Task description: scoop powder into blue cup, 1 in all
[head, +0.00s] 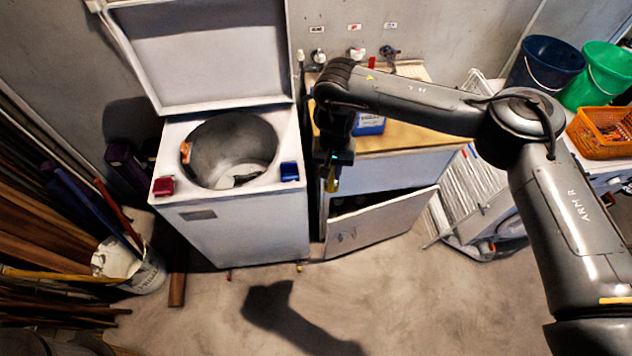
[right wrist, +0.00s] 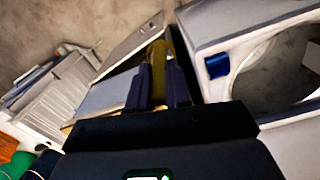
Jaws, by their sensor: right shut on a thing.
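The blue cup (head: 289,172) sits on the right front corner of the white top-loading washer (head: 240,228). It also shows in the right wrist view (right wrist: 217,66), to the right of my fingers. My right gripper (head: 334,170) is right of the washer, above the gap by the open cabinet, and points down. It is shut on a yellow scoop-like tool (head: 333,184), which also shows between the fingers in the right wrist view (right wrist: 159,60). I cannot tell whether it holds powder. A blue container (head: 370,124) stands on the wooden cabinet top, partly hidden by my arm. My left gripper is not in view.
The washer lid (head: 200,55) is up and its drum (head: 225,150) is open. A red cup (head: 163,186) sits on the left front corner. The cabinet door (head: 375,225) hangs open. An orange basket (head: 602,135) and two buckets stand at the right. The floor in front is clear.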

